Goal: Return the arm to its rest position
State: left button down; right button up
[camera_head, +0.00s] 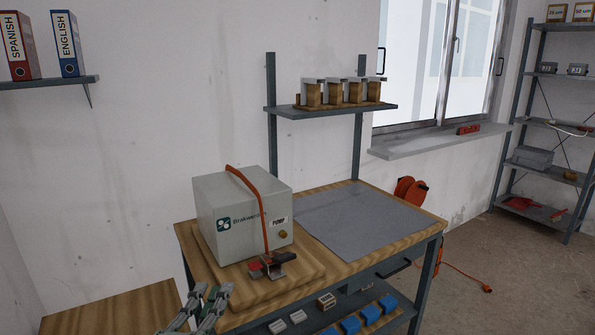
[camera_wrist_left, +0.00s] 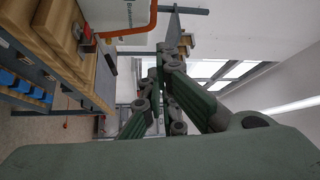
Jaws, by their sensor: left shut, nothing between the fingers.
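My left gripper (camera_head: 205,308) shows at the bottom edge of the head view, low and in front of the workbench's left side. In the left wrist view its fingers (camera_wrist_left: 165,68) are closed together with nothing between them. In the head view it is apart from the pump box. My right gripper is in neither view.
A grey pump box (camera_head: 240,215) with an orange hose stands on the wooden workbench (camera_head: 425,222). A grey mat (camera_head: 350,218) covers the bench's right part. A lower wooden surface (camera_head: 115,308) is at bottom left. A wall shelf (camera_head: 335,110) holds several wooden blocks.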

pick_arm(q)
jog(key=s+a+f+n+g+y, duration=0.25)
jog(key=s+f+n+g, duration=0.2)
jog(key=f, duration=0.45)
jog(key=s+a+f+n+g+y, duration=0.1)
jog(key=s+a+f+n+g, duration=0.3)
jog(key=f, duration=0.5)
jog(key=s+d+f+n+g, duration=0.1)
jog(key=s+f+n+g, duration=0.4)
jog(key=s, duration=0.4)
jog(key=s+f+n+g, duration=0.2)
jog(key=s+f, duration=0.4)
jog(key=s, duration=0.3)
notch_tip(320, 180, down, 27)
jog(key=s+g, duration=0.2)
jog(key=s, duration=0.1)
jog(key=s+a+f+p, duration=0.1)
jog(key=s+a+f, duration=0.1)
jog(key=s+f, duration=1.2)
jog(key=shift+s+a+f+g+h, duration=0.35)
jog(key=shift+s+g, duration=0.1)
jog(key=shift+s, duration=0.6)
